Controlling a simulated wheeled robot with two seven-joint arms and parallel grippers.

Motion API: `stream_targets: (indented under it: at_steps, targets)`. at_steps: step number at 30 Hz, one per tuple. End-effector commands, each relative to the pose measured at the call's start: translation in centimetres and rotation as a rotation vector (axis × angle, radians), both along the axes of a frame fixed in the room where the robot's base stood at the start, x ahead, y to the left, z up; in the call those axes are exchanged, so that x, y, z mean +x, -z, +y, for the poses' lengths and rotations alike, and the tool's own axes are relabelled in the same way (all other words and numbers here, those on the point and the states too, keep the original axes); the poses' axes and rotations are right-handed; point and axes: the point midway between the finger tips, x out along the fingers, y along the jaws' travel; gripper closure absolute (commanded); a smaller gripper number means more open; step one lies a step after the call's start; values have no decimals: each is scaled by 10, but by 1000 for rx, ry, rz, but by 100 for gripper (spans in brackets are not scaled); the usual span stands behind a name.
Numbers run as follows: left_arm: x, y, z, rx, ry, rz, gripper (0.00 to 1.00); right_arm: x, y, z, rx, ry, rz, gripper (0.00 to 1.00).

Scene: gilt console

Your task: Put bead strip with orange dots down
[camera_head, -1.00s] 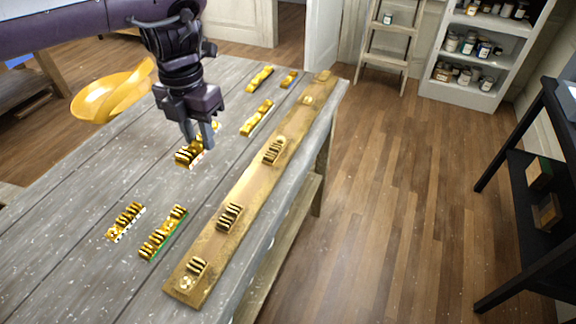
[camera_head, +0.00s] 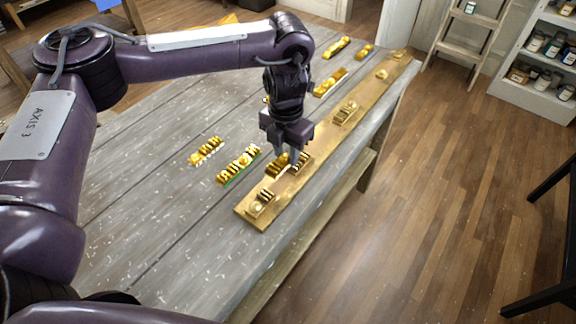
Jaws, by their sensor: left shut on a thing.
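My left gripper (camera_head: 287,155) is shut on a gold bead strip (camera_head: 277,165), held low at the left edge of the long gilt board (camera_head: 325,137). Its dots are too small to tell now. Whether the strip touches the board or is just above it, I cannot tell. The board lies along the table's right side and bears several ribbed dark-and-gold sections, one (camera_head: 302,161) just right of the gripper and one (camera_head: 264,197) nearer me. My right gripper is not in view.
Two gold bead strips lie left of the gripper, one with white dots (camera_head: 206,151) and one with a green edge (camera_head: 238,166). More gold pieces (camera_head: 329,83) lie toward the far end.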

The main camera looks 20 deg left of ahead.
Motion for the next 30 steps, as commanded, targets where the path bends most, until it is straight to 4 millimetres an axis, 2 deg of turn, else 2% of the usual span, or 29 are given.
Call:
stream_targets:
  at_steps: [1, 5, 14, 27, 28, 30]
  targets:
    - [-1, 10, 0, -1, -2, 5, 93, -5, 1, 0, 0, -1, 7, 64]
    - [0, 23, 0, -1, -1, 0, 93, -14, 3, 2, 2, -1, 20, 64]
    - [-1, 59, 0, -1, 0, 3, 93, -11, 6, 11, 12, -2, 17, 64]
    - [0, 67, 0, 0, 0, 0, 93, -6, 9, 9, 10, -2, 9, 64]
    - [0, 67, 0, 0, 0, 0, 69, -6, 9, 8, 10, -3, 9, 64]
    - [0, 66, 0, 0, 0, -1, 59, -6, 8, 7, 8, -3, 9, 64]
